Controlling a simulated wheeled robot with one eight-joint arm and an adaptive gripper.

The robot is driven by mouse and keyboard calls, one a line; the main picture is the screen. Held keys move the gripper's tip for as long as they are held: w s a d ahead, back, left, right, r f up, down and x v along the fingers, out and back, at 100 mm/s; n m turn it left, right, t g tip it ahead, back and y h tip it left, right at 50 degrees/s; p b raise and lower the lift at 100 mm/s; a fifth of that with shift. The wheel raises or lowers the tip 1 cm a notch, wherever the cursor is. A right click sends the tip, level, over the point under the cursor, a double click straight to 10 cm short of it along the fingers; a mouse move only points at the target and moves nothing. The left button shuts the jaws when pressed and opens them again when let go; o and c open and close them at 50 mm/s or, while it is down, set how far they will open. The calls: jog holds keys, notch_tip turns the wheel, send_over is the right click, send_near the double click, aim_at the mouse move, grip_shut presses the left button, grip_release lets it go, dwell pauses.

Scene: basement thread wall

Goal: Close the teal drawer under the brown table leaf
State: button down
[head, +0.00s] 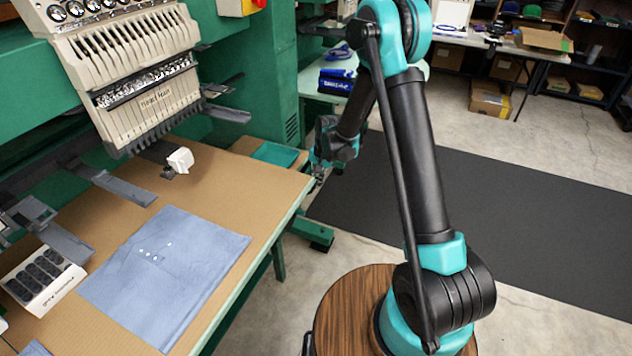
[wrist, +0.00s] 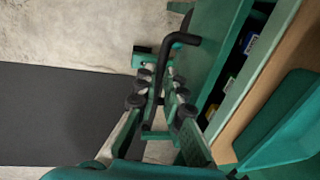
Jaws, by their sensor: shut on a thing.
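The teal drawer (wrist: 212,45) shows in the wrist view as a flat teal front, standing out from the table edge. Behind this front is a dark open gap. A black bent handle (wrist: 184,39) sticks out from the front. My gripper (wrist: 160,88) is shut on the handle's bar, which runs between the fingers. The brown table leaf (wrist: 285,65) lies to the right with a pale green edge. In the head view my gripper (head: 318,172) is at the right edge of the table leaf (head: 215,160), and the drawer is hidden there or cannot be made out.
Small blue, white and yellow items (wrist: 249,43) show in the drawer gap. An embroidery machine (head: 130,60) stands over the table, with blue cloth (head: 165,270) and a box (head: 42,280) on it. A dark mat (head: 500,200) covers open floor to the right.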

jog(key=shift+w+a, duration=0.35)
jog(key=shift+a, duration=0.55)
jog(key=shift+w+a, duration=0.3)
jog(key=shift+a, duration=0.55)
jog(key=c, duration=1.6)
grip_release()
jog(key=shift+a, duration=0.1)
jog(key=shift+c, duration=0.2)
jog(key=shift+o, duration=0.2)
